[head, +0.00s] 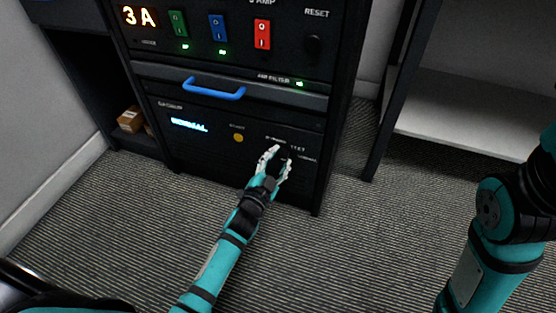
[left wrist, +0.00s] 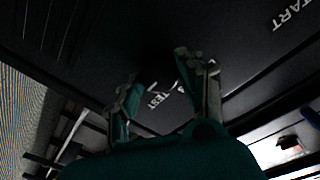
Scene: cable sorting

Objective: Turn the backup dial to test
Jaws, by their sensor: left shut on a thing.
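The backup panel (head: 215,150) is the dark lower front of the cabinet. Its dial (head: 284,153) is a small black knob at the panel's right, mostly hidden by my fingers. A "TEST" label (head: 298,148) stands just up and right of it, and also shows between the fingers in the left wrist view (left wrist: 158,100). My left gripper (head: 275,160) is shut on the dial, with one finger on each side. In the left wrist view the gripper (left wrist: 162,85) straddles the dark dial. I cannot tell exactly where the dial points. My right gripper is out of view.
A lit blue display (head: 189,125), seeming to read "NORMAL", and a yellow button (head: 237,138) are left of the dial. Above are a blue handle (head: 214,90), several coloured switches and a reset knob (head: 313,46). A pale shelf (head: 470,125) stands right. Carpet in front is clear.

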